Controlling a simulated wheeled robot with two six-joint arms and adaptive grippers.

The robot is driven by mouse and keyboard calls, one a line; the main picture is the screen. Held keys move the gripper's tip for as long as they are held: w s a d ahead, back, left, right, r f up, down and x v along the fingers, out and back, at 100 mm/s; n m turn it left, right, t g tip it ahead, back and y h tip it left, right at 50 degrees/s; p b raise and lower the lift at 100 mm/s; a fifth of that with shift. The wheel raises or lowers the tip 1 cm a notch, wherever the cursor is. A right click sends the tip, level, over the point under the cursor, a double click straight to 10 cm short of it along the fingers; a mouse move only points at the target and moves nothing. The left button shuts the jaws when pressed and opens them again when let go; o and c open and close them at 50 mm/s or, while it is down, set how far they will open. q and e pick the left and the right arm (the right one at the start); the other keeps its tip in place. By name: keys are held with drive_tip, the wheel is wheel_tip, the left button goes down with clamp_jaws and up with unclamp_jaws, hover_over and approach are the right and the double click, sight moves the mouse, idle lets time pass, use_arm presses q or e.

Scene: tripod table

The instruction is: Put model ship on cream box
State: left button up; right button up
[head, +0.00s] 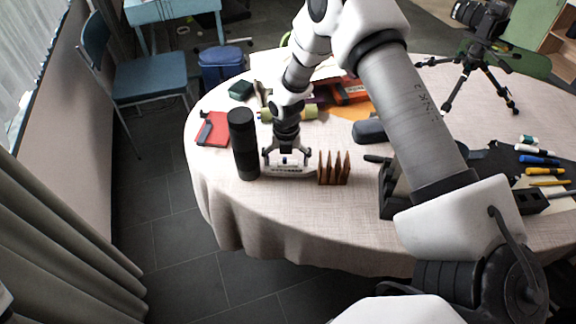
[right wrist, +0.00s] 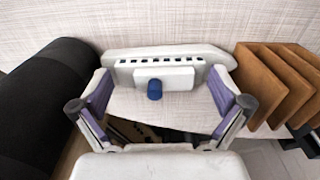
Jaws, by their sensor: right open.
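The model ship (head: 290,171) is a small white ship on the near left part of the table. In the right wrist view it shows a row of dark windows and a blue funnel (right wrist: 154,90) on a white cabin. My right gripper (head: 287,154) is directly over the ship, pointing down. In the right wrist view my open right gripper (right wrist: 160,92) has one finger at each side of the ship's cabin, with visible gaps. I cannot make out a cream box; my right arm hides part of the table. My left gripper is not in view.
A tall black cylinder (head: 243,145) stands close left of the ship, and a brown wooden slotted rack (head: 334,169) close right. A red notebook (head: 214,130) lies farther left. A black tripod with camera (head: 480,60) stands at the back right. The near table edge is clear.

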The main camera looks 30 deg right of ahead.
drive_tip(key=shift+f, duration=0.2)
drive_tip(key=shift+s+a+r, duration=0.1)
drive_tip(key=shift+s, duration=0.1)
drive_tip(key=shift+c, duration=0.4)
drive_tip(key=c, duration=0.9)
drive_tip(key=shift+s, duration=0.25)
drive_tip(key=shift+c, duration=1.1)
drive_tip(key=shift+o, duration=0.7)
